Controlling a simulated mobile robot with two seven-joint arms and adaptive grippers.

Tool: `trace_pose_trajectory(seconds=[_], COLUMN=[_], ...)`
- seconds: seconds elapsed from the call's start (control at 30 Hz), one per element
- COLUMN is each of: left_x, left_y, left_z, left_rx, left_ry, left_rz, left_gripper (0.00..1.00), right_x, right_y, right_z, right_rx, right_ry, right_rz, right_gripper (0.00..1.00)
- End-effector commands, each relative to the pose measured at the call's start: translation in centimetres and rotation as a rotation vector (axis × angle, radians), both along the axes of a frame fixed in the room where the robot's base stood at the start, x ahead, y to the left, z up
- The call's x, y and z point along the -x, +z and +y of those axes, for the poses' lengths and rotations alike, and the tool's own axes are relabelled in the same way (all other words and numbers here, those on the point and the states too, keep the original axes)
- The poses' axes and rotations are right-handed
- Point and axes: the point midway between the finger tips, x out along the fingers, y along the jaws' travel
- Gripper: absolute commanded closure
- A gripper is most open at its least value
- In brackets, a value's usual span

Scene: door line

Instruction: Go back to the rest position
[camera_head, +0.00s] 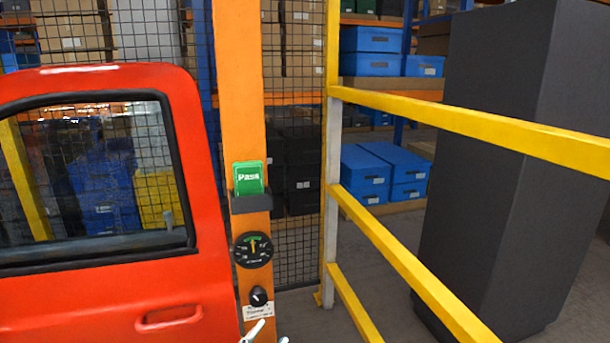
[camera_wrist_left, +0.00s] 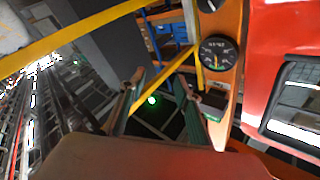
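The tips of my left gripper (camera_head: 266,337) show at the bottom edge of the head view, just below the dark knob (camera_head: 258,296) and its label on the orange post (camera_head: 240,110). In the left wrist view, my left gripper (camera_wrist_left: 157,98) has its two fingers apart with nothing between them. The round gauge (camera_head: 253,250) is above the knob, and it also shows in the wrist view (camera_wrist_left: 218,52). A green "Pass" card (camera_head: 248,178) stands in a dark holder (camera_head: 252,203) above the gauge. My right gripper is not in view.
A red vehicle door (camera_head: 100,300) stands left of the post. A yellow railing (camera_head: 470,122) runs at the right, with a tall dark grey block (camera_head: 500,200) behind it. Mesh fencing and shelves with blue boxes (camera_head: 370,52) are at the back.

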Motion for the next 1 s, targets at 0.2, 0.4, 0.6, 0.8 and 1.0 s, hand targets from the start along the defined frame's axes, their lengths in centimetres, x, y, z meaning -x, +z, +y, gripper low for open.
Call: trace_pose_trajectory(seconds=[0.2,0.4,0.6,0.8,1.0], left_x=[5.9,13.7,19.2,20.5,20.5], left_y=[-12.9,-22.0,-26.4,-27.3,-27.3], left_z=[6.3,11.1,13.7,14.2,14.2], left_rx=[0.041,0.062,0.07,0.072,0.072], left_ry=[0.156,0.277,0.347,0.361,0.361], left_rz=[0.389,0.69,0.861,0.896,0.896], left_gripper=[0.67,0.67,0.67,0.67,0.67], right_x=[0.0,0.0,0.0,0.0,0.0], right_y=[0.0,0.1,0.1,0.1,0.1], right_z=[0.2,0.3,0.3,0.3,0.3], right_rx=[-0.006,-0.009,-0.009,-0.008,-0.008], right_ry=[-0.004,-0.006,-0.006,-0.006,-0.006], right_rz=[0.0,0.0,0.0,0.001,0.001], right_gripper=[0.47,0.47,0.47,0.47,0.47])
